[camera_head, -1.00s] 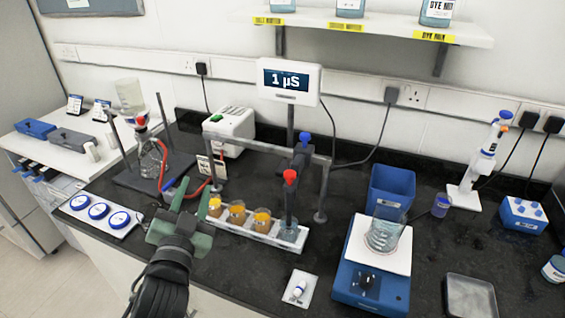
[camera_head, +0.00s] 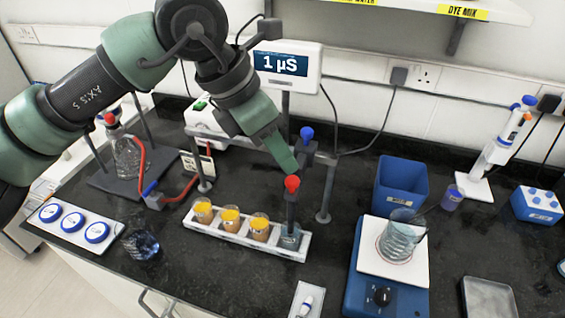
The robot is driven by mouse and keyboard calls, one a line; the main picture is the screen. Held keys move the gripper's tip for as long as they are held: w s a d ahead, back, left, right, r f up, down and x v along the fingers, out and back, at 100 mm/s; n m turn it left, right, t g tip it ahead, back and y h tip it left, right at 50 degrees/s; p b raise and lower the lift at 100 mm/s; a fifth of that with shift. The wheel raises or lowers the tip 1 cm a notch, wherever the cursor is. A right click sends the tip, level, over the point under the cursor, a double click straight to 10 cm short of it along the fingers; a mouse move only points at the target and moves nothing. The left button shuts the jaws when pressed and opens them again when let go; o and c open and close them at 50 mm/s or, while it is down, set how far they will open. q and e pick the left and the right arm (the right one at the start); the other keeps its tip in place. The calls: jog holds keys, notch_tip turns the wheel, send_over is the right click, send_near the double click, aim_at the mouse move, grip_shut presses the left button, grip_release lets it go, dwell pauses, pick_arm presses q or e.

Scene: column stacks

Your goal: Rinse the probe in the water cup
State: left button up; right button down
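The probe with a red cap (camera_head: 292,184) stands upright, its dark shaft going down into a clear cup (camera_head: 290,240) at the right end of a white rack (camera_head: 232,243). I take this clear cup as the water cup. My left gripper (camera_head: 285,164) reaches down from the upper left, its green finger just above and left of the red cap. Only one finger shows clearly, so I cannot tell whether it is open or touching the cap. The meter display (camera_head: 283,66) behind reads 1 µS. My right gripper is not in view.
Three cups of orange liquid (camera_head: 230,218) share the rack. A grey stand (camera_head: 325,190) with a blue-knobbed part (camera_head: 307,133) is close behind the probe.

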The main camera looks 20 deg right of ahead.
aim_at(292, 180)
pick_arm(q)
jog(key=shift+y, duration=0.3)
jog(key=x, duration=0.2)
jog(key=p+x, duration=0.1)
jog(key=x, duration=0.1)
jog(key=p+x, duration=0.1)
jog(key=x, duration=0.1)
jog(key=shift+w+a+f, duration=0.2)
jog(key=shift+w+a, duration=0.05)
jog(key=shift+w, duration=0.1)
jog(key=shift+d+f+p, duration=0.15)
jog(key=shift+f+p, duration=0.15)
jog(key=shift+f, duration=0.1)
grip_shut()
dwell(0.5)
